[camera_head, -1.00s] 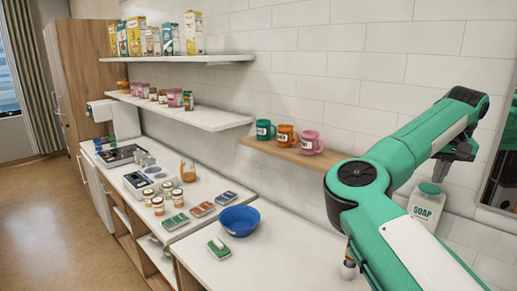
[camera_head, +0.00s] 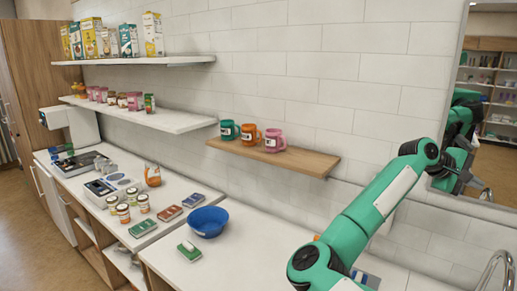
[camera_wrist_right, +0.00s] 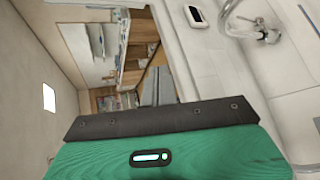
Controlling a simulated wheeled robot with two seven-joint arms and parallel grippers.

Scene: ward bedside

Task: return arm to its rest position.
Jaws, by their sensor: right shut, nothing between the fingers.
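My right arm (camera_head: 365,215) rises from the bottom right of the head view, bent at a green elbow joint. Its right gripper (camera_head: 456,182) is dark and small beyond the wrist, in front of the mirror, held up clear of the counter. It is shut, with nothing seen in it. In the right wrist view a green housing of mine and a dark bar fill the lower part; no separate fingertips can be made out there. My left gripper is not in view.
A wooden shelf (camera_head: 315,163) with three mugs is left of the arm. A blue bowl (camera_head: 208,221) and several jars stand on the white counter (camera_head: 262,240). A mirror (camera_head: 495,140) hangs at right. A faucet (camera_head: 497,262) is below it; the wrist view shows a faucet (camera_wrist_right: 262,28).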

